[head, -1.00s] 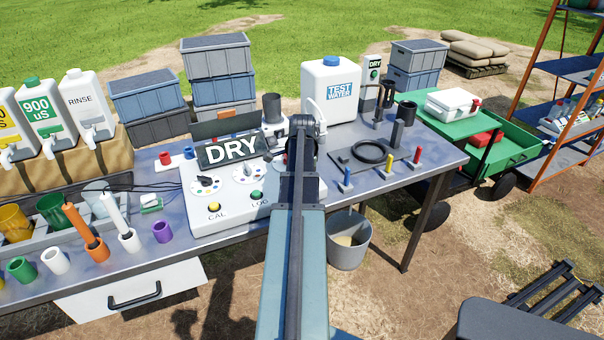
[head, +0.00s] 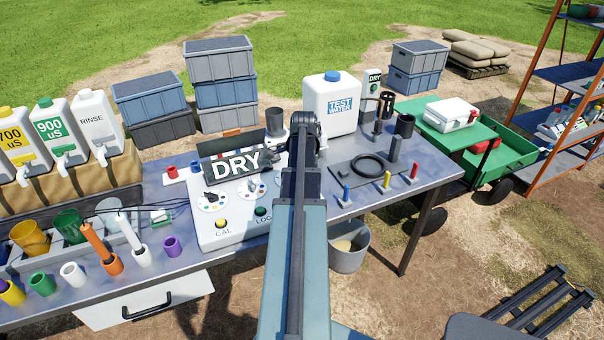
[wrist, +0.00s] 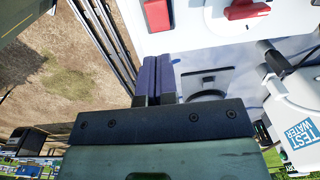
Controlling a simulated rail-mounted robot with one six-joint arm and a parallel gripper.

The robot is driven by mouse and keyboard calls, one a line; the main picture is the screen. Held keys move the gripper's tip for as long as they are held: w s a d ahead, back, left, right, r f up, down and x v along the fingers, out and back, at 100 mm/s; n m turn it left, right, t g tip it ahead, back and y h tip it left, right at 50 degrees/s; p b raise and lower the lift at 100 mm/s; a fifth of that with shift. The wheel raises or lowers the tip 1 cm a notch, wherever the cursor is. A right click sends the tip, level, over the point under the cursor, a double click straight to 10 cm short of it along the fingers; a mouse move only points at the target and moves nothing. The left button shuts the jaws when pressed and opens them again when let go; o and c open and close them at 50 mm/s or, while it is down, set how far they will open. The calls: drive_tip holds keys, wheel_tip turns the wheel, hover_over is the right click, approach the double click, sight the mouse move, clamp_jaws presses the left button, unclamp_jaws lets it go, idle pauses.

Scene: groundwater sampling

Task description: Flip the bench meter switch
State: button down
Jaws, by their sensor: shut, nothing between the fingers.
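The bench meter (head: 205,232) is a white box with a tilted dark display reading DRY, dials, and a yellow CAL and a green LOG button, on the bench left of my arm in the head view. My arm hides its right part. The head view hides the fingers behind my arm.
The white test water container (head: 332,115) stands behind the meter, right of my arm. A flat dark plate with a ring (head: 368,166) and coloured pegs lies to the right. Cups and probes (head: 110,262) crowd the bench's left side.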

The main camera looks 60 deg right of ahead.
wheel_tip(320, 180, up, 5)
drive_tip(key=p, duration=0.3)
drive_tip(key=shift+d+r, duration=0.1)
drive_tip(key=shift+d, duration=0.05)
drive_tip(key=w+a+f+n+b, duration=0.1)
drive_tip(key=w+a+n, duration=0.4)
drive_tip(key=a, duration=0.4)
drive_tip(key=w+a+n, duration=0.4)
drive_tip(key=a+n, duration=0.3)
drive_tip(key=a, duration=0.2)
drive_tip(key=w+a+f+n+b, duration=0.1)
drive_tip(key=w+a+n, duration=0.4)
drive_tip(key=a, duration=0.4)
drive_tip(key=w+a+f+n+b, duration=0.1)
drive_tip(key=a+n, duration=0.8)
drive_tip(key=a, duration=1.7)
drive_tip(key=shift+w+a+f, duration=0.25)
drive_tip(key=shift+w+a, duration=0.1)
drive_tip(key=shift+w, duration=0.1)
